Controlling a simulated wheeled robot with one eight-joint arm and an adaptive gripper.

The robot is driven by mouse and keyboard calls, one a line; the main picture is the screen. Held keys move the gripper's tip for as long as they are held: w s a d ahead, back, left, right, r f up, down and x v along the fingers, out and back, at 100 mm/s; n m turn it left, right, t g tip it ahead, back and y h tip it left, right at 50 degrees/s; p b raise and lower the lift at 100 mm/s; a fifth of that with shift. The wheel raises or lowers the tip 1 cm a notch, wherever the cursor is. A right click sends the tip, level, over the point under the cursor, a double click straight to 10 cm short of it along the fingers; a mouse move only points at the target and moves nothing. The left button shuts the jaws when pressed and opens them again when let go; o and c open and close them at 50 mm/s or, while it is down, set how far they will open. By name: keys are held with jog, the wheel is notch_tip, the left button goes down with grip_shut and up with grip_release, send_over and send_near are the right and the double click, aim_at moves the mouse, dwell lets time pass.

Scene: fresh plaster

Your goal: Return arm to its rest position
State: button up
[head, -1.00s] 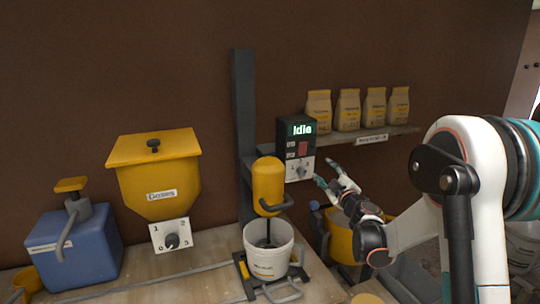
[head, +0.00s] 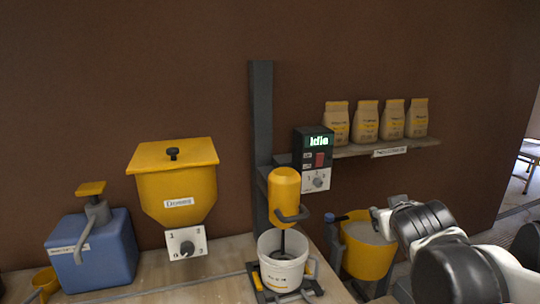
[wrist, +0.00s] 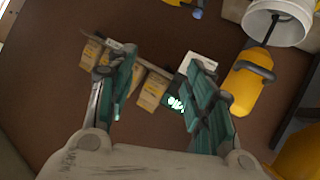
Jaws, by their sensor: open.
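My arm (head: 455,255) is at the lower right of the head view, folded low in front of the yellow bucket. My gripper (wrist: 160,75) fills the lower half of the wrist view, its two teal fingers spread apart with nothing between them. In the head view the fingers are mostly hidden; a small pale part (head: 383,222) shows at the bucket's rim. The wrist view looks toward the wall, with the shelf and mixer appearing rolled over.
The mixer (head: 284,190) stands over a white bucket (head: 282,272) on the bench. Its control box (head: 313,150) reads "Idle". The yellow bucket (head: 367,258) is close to my arm. Several paper bags (head: 366,122) stand on the shelf (head: 420,143). A yellow hopper (head: 175,190) and blue container (head: 95,255) are left.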

jog(key=s+a+f+g+y, duration=0.1)
jog(key=s+a+f, duration=0.3)
jog(key=s, duration=0.6)
jog(key=s+a+f+g+y, duration=0.2)
jog(key=s+a+f+g, duration=0.2)
jog(key=s, duration=0.5)
notch_tip(320, 180, down, 2)
jog(key=shift+s+m+y, duration=0.3)
jog(key=shift+s, duration=0.05)
jog(key=shift+c, duration=0.6)
